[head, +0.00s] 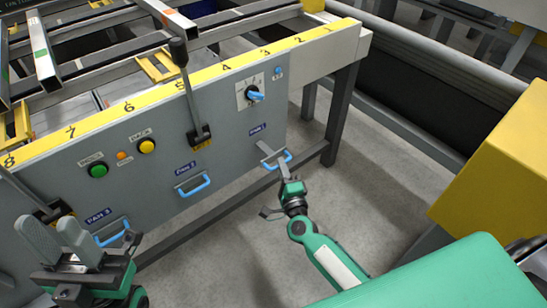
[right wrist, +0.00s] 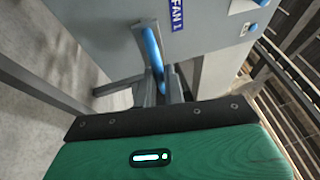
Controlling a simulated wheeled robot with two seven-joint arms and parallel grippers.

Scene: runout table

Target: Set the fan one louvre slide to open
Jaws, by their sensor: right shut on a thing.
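The fan one slide has a blue handle (head: 285,157) on the grey panel below its FAN 1 label, at the panel's right end. My right gripper (head: 270,155) reaches up to it from below. In the right wrist view the blue handle (right wrist: 153,52) runs down between the fingers, and the gripper (right wrist: 164,90) is shut on it. The fingers partly hide the handle, and I cannot tell how far open the slide is. My left gripper (head: 50,225) is at the lower left, open and empty, in front of the panel.
Blue handles for FAN 2 (head: 194,186) and FAN 3 (head: 113,234) sit further left. A black lever (head: 190,95), a blue rotary knob (head: 256,95), and green (head: 98,170) and yellow (head: 147,146) buttons are above. A yellow box (head: 490,160) stands at right.

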